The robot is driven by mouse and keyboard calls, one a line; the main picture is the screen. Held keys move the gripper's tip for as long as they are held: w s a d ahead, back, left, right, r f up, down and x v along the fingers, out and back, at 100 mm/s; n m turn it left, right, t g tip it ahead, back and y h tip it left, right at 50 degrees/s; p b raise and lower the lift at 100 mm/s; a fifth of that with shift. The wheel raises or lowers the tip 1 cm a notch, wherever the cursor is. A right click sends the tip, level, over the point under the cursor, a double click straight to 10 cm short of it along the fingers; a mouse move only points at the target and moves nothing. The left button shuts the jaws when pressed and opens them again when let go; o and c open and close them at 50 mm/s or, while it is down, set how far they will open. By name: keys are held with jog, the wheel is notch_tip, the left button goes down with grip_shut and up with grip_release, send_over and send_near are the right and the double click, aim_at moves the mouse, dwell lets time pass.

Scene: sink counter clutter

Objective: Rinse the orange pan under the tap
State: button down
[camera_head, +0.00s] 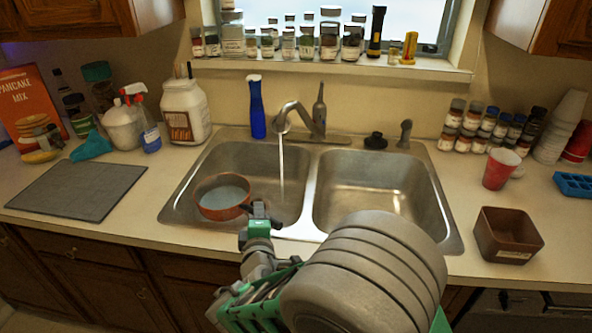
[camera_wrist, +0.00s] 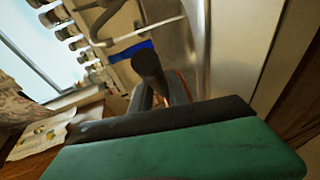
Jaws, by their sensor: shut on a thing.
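The orange pan (camera_head: 207,211) is in the left basin of the sink (camera_head: 170,212), towards its front left, with a pale bluish inside. The tap (camera_head: 290,108) is running, and its thin stream (camera_head: 282,165) falls to the right of the pan, apart from its rim. My gripper (camera_head: 260,210) is at the pan's right side over the basin's front edge, shut on the pan, whose handle it mostly hides. In the wrist view, my gripper (camera_wrist: 160,90) shows with a sliver of orange beside it; the rest of the pan is hidden there.
A blue bottle (camera_head: 257,108) stands behind the left basin. The right basin (camera_head: 372,190) looks empty. A drying mat (camera_head: 78,190) lies left of the sink; a brown square container (camera_head: 508,235) and a red cup (camera_head: 500,169) stand on the right. Jars line the windowsill.

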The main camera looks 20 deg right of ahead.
jog(key=shift+a+r, duration=0.1)
jog(key=shift+a, duration=0.15)
jog(key=shift+d, duration=0.15)
jog(key=shift+w+d+p, duration=0.1)
jog(key=shift+d+p, duration=0.25)
jog(key=shift+d, duration=0.15)
jog(key=shift+a, duration=0.1)
jog(key=shift+a+b, duration=0.35)
jog(key=shift+a, duration=0.15)
jog(key=shift+d, duration=0.1)
